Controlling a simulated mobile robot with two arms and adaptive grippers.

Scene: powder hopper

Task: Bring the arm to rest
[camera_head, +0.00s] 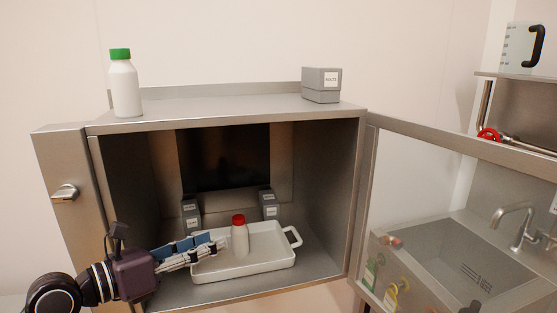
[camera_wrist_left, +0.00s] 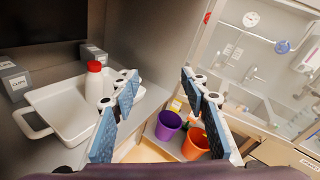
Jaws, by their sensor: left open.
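My left gripper (camera_head: 222,242) reaches in from the left at the front of the open steel cabinet (camera_head: 320,240), beside a white tray (camera_head: 245,271). In the left wrist view its two blue-padded fingers (camera_wrist_left: 158,92) are spread apart with nothing between them. A white bottle with a red cap (camera_head: 240,238) stands upright in the tray; it also shows in the left wrist view (camera_wrist_left: 95,80), left of the fingers. I cannot tell from the head view whether the fingers touch the tray rim. My right gripper is in neither view.
The glass door (camera_head: 440,190) stands open at right, with a sink (camera_head: 470,262) behind it. Grey boxes (camera_head: 191,214) stand inside the cabinet. A green-capped bottle (camera_head: 124,85) and a grey box (camera_head: 321,85) stand on top. Purple (camera_wrist_left: 168,125) and orange (camera_wrist_left: 194,143) containers show beyond my fingers.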

